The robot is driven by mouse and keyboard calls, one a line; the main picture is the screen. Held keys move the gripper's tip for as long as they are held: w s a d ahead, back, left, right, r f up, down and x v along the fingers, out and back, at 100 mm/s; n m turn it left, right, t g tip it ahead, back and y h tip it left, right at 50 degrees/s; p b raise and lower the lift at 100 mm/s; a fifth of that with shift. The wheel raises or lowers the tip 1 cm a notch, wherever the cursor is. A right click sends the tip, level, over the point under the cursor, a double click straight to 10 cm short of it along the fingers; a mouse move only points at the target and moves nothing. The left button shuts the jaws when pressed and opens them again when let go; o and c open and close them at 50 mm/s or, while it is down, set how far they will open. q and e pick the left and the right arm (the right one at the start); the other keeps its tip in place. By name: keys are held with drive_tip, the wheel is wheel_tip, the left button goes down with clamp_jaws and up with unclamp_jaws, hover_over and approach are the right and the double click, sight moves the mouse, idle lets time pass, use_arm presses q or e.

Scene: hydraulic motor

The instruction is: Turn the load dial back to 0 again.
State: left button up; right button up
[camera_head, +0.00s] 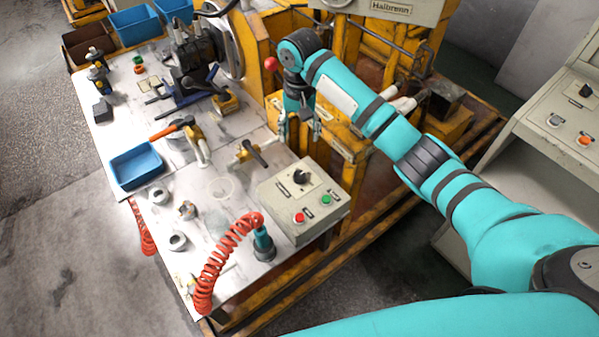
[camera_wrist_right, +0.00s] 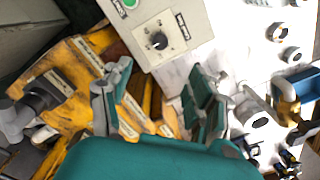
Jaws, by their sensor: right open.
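The load dial (camera_head: 301,177) is a black knob on a pale square plate on top of a grey control box (camera_head: 277,211). In the right wrist view the dial (camera_wrist_right: 158,41) is fully visible near the top middle; its scale marks are too small to read. My right gripper (camera_head: 300,133) hangs fingers down behind the box, apart from the dial. In the right wrist view its two fingers (camera_wrist_right: 157,88) are spread wide with nothing held between them. My left gripper is not in view.
The box also has a red button (camera_head: 299,217) and a green button (camera_head: 326,199). A red coiled hose (camera_head: 222,262) stands in front of it. A yellow clamp (camera_head: 251,153) lies close to the box's left. A blue tray (camera_head: 137,165) sits farther left on the white table.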

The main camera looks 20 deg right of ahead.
sight(300, 174)
wheel_tip(300, 174, down, 17)
drive_tip(key=shift+f+p, duration=0.15)
drive_tip(key=shift+p, duration=0.25)
drive_tip(key=c, duration=1.2)
